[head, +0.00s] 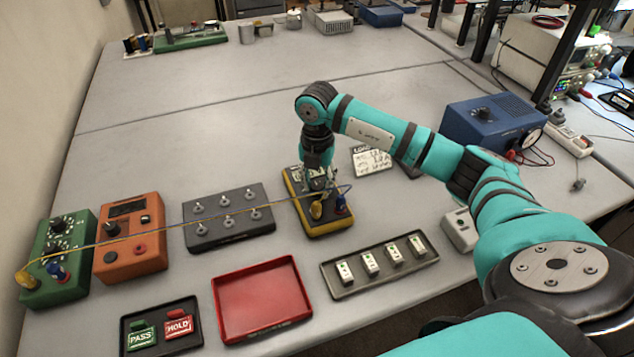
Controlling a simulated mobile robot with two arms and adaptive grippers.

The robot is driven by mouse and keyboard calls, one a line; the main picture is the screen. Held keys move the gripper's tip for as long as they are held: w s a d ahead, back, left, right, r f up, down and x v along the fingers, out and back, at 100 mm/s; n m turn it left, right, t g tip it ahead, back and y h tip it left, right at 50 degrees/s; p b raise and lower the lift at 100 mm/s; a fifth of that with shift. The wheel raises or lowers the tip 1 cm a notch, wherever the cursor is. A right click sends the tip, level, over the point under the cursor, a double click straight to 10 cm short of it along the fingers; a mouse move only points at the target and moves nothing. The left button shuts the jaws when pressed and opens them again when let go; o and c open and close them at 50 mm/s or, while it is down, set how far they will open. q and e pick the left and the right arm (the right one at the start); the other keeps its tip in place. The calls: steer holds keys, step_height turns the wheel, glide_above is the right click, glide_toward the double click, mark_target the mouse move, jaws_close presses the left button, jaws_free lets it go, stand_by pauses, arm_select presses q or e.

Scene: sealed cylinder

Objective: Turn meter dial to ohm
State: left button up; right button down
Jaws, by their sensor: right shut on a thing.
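The meter (331,222) is a yellow and dark handheld unit lying on the grey table, near the middle of the head view. My right gripper (320,184) points down over the meter's middle, and its fingers are shut on the dial. The dial itself and its markings are hidden by the gripper, so I cannot tell its setting. A yellow plug (316,210) and a blue plug (340,204) stand at the meter's near end. My left gripper is not in view.
Yellow and blue leads run left to a green box (70,285). An orange box (130,240), a grey knob panel (205,232), a red tray (245,310), a tray of small parts (350,290) and a PASS/HOLD tray (160,348) surround the meter. A blue box (480,110) stands right.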

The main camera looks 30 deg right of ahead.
mark_target(318, 185)
steer(key=shift+r+m, duration=0.1)
steer(key=shift+m, duration=2)
steer(key=c, duration=1)
jaws_free()
step_height(318, 185, up, 12)
